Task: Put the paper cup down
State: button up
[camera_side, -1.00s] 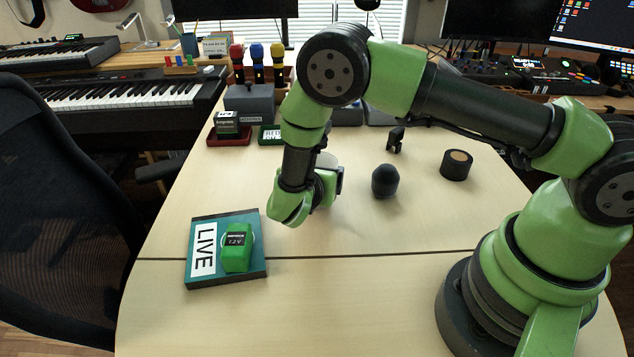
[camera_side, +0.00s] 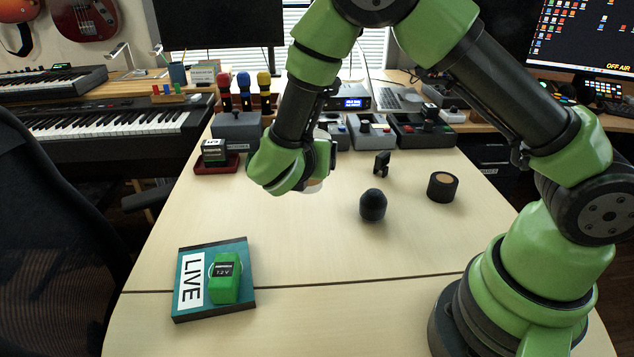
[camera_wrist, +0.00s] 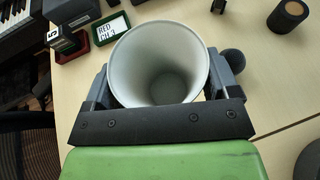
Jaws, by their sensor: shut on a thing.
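The paper cup (camera_wrist: 160,65) is white and open at the top. In the wrist view I look down into its empty-looking inside, with a gripper finger on each side. In the side view my gripper (camera_side: 325,158) is shut on the cup, over the middle-left of the table. There, only parts of the cup show around the gripper, with its lower end (camera_side: 314,186) below it. The cup looks raised above the table, though the exact gap is hard to judge.
A teal LIVE board (camera_side: 243,262) carries a green battery block (camera_side: 225,278) at front left. A dark round-topped object (camera_side: 373,205), a small black clip (camera_side: 382,163) and a dark cylinder (camera_side: 443,186) stand to the right. A red tray (camera_side: 203,168) is at back left. The tabletop centre is clear.

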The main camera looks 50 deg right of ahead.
jog(key=s+d+f+m+g+y, duration=0.1)
jog(key=s+d+m+g+y, duration=0.15)
jog(key=s+m+g, duration=0.5)
jog(key=s+d+f+m+g+y, duration=0.2)
jog(key=s+d+m+g, duration=0.25)
jog(key=m+g, duration=0.6)
jog(key=w+a+f+m+t+y, duration=0.1)
jog(key=w+a+m+t+y, duration=0.2)
jog(key=m+y, duration=0.7)
jog(key=w+f+m+t+y, duration=0.2)
jog(key=w+m+t+y, duration=0.25)
jog(key=m+y, duration=0.55)
jog(key=w+d+r+m+t+h, duration=0.3)
jog(key=w+d+r+m+t, duration=0.2)
jog(key=w+d+m+t, duration=0.7)
jog(key=shift+m+t, duration=0.5)
jog(key=shift+t, duration=0.15)
jog(key=shift+s+a+f, duration=0.1)
jog(key=shift+s+f, duration=0.1)
jog(key=shift+f, duration=1.4)
jog(key=shift+s+a+f, duration=0.1)
jog(key=shift+s+f, duration=0.05)
jog(key=shift+f, duration=1.5)
jog(key=shift+s+f, duration=0.2)
jog(key=shift+f, duration=1.4)
jog(key=shift+f, duration=0.1)
